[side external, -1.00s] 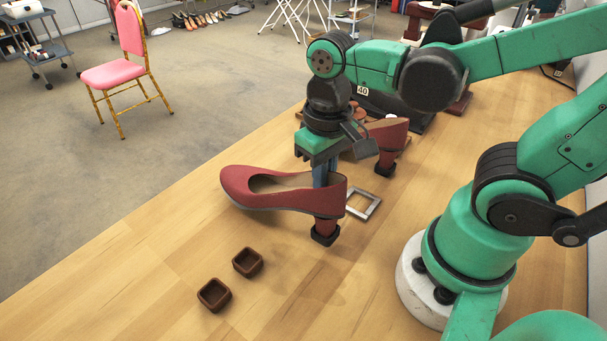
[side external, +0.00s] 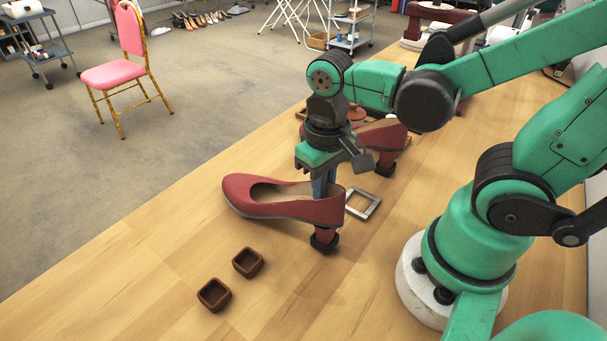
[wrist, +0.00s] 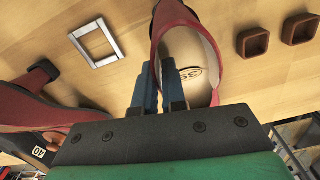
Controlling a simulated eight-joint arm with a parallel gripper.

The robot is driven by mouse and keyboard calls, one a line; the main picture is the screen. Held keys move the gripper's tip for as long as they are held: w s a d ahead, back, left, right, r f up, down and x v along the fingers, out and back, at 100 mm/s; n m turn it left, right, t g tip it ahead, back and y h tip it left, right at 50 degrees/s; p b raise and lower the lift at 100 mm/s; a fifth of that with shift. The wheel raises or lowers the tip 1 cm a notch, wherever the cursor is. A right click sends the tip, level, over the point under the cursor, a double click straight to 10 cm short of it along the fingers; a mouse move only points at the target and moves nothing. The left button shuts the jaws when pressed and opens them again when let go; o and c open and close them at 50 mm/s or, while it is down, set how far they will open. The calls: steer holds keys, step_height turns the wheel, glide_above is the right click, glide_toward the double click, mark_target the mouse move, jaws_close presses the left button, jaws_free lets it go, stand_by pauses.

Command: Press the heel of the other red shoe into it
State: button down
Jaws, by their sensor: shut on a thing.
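A red shoe (side external: 285,208) lies toe to the left on the table, and it also shows in the wrist view (wrist: 172,22). Its heel stands in a dark cup (side external: 324,244); how deep the heel sits is unclear. My wrist partly hides this second shoe.
Two brown square cups, one nearer the shoe (side external: 248,262) and one farther forward (side external: 214,295), sit on the table (side external: 130,270). A silver square frame (side external: 362,205) lies between the shoes. The left front of the table is clear.

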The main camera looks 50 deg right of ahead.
steer(key=shift+f, duration=0.2)
steer(key=c, duration=0.9)
jaws_free()
steer(key=shift+o, duration=0.2)
steer(key=shift+r, duration=2.7)
steer(key=w+t, duration=0.1)
steer(key=t, duration=0.1)
steer(key=w+d+n+t, duration=0.1)
steer(key=w+t, duration=0.1)
steer(key=w+d+r+n+t, duration=0.1)
steer(key=w+t, duration=0.1)
steer(key=t, duration=0.1)
steer(key=shift+w+d, duration=0.1)
steer(key=shift+d, duration=0.1)
